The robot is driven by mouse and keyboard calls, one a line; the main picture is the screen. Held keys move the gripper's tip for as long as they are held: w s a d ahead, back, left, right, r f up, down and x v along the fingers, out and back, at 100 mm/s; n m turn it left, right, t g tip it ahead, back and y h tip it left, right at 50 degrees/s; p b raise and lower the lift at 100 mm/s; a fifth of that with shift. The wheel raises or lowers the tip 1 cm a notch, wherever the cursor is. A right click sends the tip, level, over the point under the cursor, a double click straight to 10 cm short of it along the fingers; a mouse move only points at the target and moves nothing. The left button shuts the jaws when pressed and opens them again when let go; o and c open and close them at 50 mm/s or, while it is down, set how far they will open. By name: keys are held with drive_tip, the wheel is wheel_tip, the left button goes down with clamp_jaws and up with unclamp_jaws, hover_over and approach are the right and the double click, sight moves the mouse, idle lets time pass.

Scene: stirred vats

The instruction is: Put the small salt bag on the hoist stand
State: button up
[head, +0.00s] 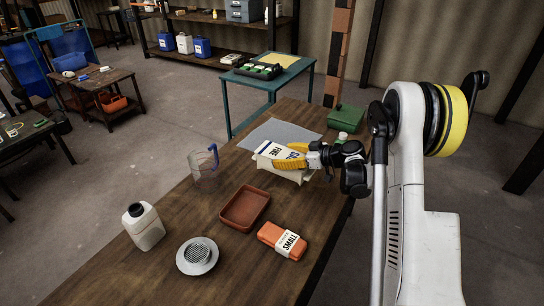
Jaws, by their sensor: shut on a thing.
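My gripper (297,161) has yellow fingers and is shut on a white bag (268,151) with dark lettering that looks like "FINE" and "SAL". The bag is tilted over the far part of the wooden table (190,262). A pale, cream-coloured object (297,176) shows just below the bag and fingers; I cannot tell whether the bag touches it, or whether it is part of the bag. An orange pack (275,238) with a white label reading "SMALL" lies at the table's near right. I cannot tell which thing is the hoist stand.
A teal table (295,74) stands beyond.

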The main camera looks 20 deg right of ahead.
drive_tip(key=s+d+r, duration=0.1)
drive_tip(key=s+d+r+p, duration=0.1)
drive_tip(key=d, duration=0.1)
drive_tip(key=d+r, duration=0.1)
drive_tip(key=shift+s+d+r, duration=0.15)
drive_tip(key=shift+s+r, duration=0.05)
drive_tip(key=shift+s, duration=0.2)
drive_tip(key=s+a+r+m+t+h, duration=0.3)
drive_tip(key=s+a+r+m+h, duration=0.2)
drive_tip(key=s+a+r, duration=0.4)
drive_tip(key=shift+s+r+m+t, duration=0.3)
drive_tip(key=shift+s+r, duration=1.2)
drive_tip(key=shift+s, duration=0.8)
drive_tip(key=shift+a, duration=0.1)
